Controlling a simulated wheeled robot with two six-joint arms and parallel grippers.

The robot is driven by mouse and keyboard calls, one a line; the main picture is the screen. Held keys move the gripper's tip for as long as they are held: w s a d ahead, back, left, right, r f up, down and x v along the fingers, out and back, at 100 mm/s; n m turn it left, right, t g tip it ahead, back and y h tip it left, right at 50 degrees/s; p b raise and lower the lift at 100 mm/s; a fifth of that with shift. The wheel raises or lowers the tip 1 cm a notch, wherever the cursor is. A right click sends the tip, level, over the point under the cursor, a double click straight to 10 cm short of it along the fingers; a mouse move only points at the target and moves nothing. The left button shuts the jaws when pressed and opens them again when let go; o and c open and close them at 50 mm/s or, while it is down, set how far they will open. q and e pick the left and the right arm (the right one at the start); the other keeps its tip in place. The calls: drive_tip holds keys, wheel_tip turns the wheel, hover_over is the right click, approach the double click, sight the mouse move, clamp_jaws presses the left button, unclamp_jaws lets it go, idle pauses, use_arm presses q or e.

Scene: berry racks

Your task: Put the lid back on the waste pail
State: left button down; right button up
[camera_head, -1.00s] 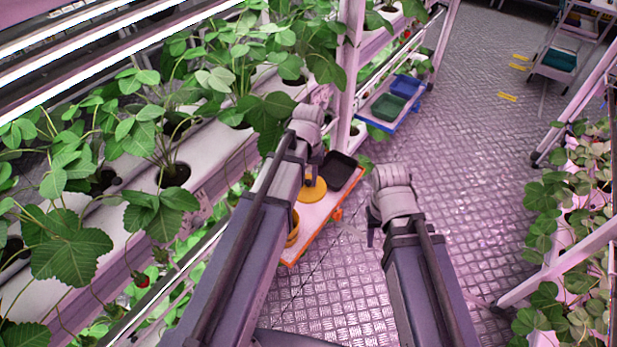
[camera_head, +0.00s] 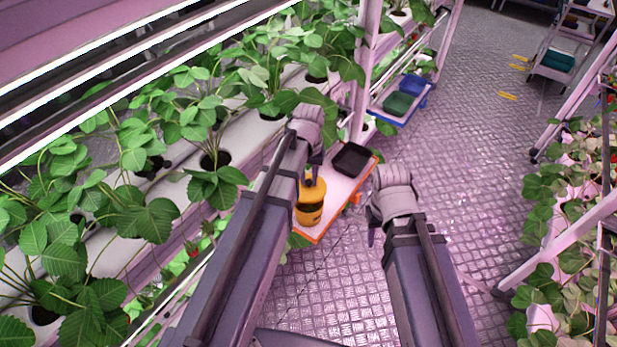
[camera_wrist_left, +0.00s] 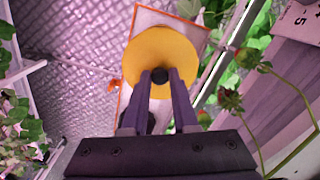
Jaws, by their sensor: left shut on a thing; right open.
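The yellow lid (camera_head: 316,190) is a round disc with a dark knob, and it fills the middle of the left wrist view (camera_wrist_left: 150,50). My left gripper (camera_wrist_left: 160,76) is shut on the lid's knob; in the head view it (camera_head: 309,182) points down at the lid. The orange-yellow waste pail (camera_head: 309,216) stands on the orange-edged shelf. In the head view the lid overlaps the pail's far upper part; I cannot tell whether they touch. The lid hides the pail in the left wrist view. My right gripper (camera_head: 372,236) is open and empty, right of the shelf.
The orange-edged shelf (camera_head: 338,198) also carries a black tray (camera_head: 354,159) behind the pail. A blue shelf (camera_head: 391,113) with a green bin (camera_head: 398,104) and a blue bin (camera_head: 415,86) is farther back. Plant racks stand on both sides. The patterned floor (camera_head: 460,190) between them is clear.

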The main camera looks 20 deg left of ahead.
sight(309, 186)
use_arm(q)
drive_tip(key=shift+s+f+b, duration=0.1)
drive_tip(key=shift+f+b, duration=0.35)
wheel_tip(309, 186, down, 5)
drive_tip(key=b, duration=0.5)
drive_tip(key=shift+f, duration=0.15)
drive_tip(key=shift+f, duration=0.15)
idle(1.3)
drive_tip(key=c, duration=0.6)
unclamp_jaws()
drive_tip(key=shift+o, duration=0.4)
drive_tip(key=o, duration=0.4)
